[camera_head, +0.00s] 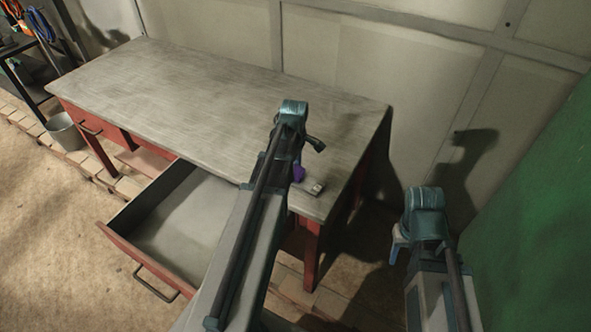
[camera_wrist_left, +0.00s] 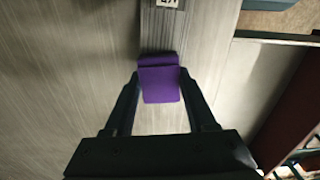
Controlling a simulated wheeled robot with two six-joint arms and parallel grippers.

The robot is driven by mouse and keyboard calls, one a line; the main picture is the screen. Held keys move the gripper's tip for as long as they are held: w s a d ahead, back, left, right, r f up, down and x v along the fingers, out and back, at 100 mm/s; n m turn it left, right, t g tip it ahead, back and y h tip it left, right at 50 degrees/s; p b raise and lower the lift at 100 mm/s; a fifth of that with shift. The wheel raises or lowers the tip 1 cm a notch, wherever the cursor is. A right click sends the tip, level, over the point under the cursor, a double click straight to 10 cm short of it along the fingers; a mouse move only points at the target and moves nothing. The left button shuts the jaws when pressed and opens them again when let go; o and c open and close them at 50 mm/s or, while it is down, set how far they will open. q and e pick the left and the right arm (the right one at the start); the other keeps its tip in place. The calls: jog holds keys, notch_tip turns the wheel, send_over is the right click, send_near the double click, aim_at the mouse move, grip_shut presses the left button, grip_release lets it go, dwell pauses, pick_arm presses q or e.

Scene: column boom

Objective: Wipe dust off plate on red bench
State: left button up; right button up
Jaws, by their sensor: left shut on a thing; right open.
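The red bench has a grey worn top (camera_head: 190,85) and red legs. A small plate (camera_head: 314,189) lies near its front right corner. In the left wrist view the plate (camera_wrist_left: 161,28) appears as a darker grey streaked strip with a pale marked label at the top edge. My left gripper (camera_wrist_left: 160,80) is shut on a purple block (camera_wrist_left: 160,86), perhaps a sponge, at the strip's near end. Whether it touches the plate I cannot tell. In the head view my arm partly hides the purple block (camera_head: 298,173). My right gripper (camera_head: 398,243) is open, off the bench's right side.
An open drawer (camera_head: 185,215) juts from the bench front, left of my left arm. A bucket (camera_head: 65,131) stands at the bench's left end. A wall (camera_head: 390,70) runs behind, and a green panel (camera_head: 535,210) stands at the right. Most of the bench top is clear.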

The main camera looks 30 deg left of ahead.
pick_arm(q)
jog(key=shift+r+p, duration=2.9)
jog(key=shift+r, duration=0.1)
notch_tip(320, 180, up, 3)
jog(key=p, duration=0.3)
jog(key=shift+r, duration=0.1)
